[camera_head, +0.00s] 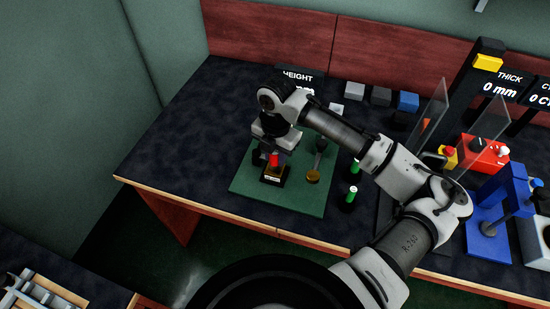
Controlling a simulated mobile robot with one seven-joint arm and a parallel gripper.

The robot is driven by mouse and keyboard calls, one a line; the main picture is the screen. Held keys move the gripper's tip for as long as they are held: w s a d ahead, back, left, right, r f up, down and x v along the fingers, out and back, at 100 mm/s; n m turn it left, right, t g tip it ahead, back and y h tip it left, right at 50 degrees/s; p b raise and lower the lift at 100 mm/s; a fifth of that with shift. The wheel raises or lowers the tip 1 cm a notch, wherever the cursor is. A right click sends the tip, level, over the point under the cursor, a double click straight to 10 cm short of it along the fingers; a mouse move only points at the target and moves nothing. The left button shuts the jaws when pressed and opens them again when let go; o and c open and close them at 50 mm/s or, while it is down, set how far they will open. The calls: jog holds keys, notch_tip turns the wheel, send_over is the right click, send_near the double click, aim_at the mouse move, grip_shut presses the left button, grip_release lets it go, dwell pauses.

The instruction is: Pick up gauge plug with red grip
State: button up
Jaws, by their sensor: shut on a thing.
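The gauge plug with the red grip (274,160) stands upright at a small dark holder (271,180) with a pale label, on the green mat (300,198). My gripper (275,155) points down over it and is shut on the red grip. The upper part of the plug is hidden by the gripper. I cannot tell whether the plug's lower end is seated in the holder or just above it.
A brass-coloured disc (313,176) lies right of the holder. Green-topped pieces (351,193) stand at the mat's right edge. Small blocks (381,96) and a height display (298,77) are behind. A blue press (497,205) and red box (484,153) are at right. The left tabletop is clear.

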grip_shut()
jog(key=shift+r, duration=0.15)
